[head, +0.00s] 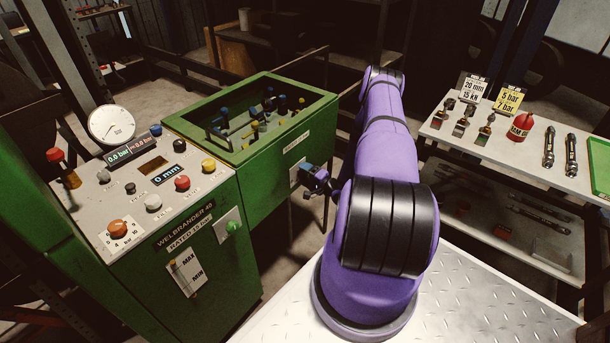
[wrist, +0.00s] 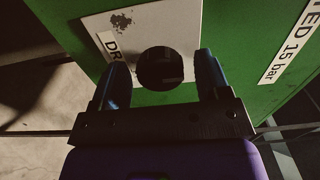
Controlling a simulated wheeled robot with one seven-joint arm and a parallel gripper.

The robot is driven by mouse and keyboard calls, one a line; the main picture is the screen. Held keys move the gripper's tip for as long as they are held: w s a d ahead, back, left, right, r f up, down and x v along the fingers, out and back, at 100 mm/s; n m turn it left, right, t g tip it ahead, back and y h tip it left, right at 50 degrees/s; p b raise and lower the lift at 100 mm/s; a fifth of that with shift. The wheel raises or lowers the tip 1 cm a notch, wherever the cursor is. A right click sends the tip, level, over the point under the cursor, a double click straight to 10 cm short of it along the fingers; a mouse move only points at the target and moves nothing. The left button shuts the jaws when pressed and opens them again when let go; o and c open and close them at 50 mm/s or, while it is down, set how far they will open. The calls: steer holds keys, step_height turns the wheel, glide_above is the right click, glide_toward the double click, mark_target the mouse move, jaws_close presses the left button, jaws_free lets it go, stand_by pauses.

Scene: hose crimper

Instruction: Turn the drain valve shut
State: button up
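The drain valve is a round dark knob (wrist: 160,68) on a pale plate with a partly hidden label starting "DR", fixed to a green wall. In the head view the pale plate (head: 295,174) shows on the side of the green tank, and my gripper partly covers it. My gripper (head: 307,171) is at the plate with its blue fingers pointing at it. In the wrist view my gripper (wrist: 161,82) is open, one finger on each side of the knob, with gaps visible. I cannot tell whether the fingertips reach past its face.
The green crimper's panel (head: 147,178) carries a gauge (head: 111,125) and several knobs. A green knob (head: 233,226) sits on its front. A white shelf (head: 455,138) with fittings and a red tagged item (head: 521,128) stands right. Open floor shows beneath the tank.

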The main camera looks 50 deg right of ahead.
steer(key=s, duration=1)
steer(key=shift+s+d, duration=0.4)
steer(key=shift+s, duration=0.1)
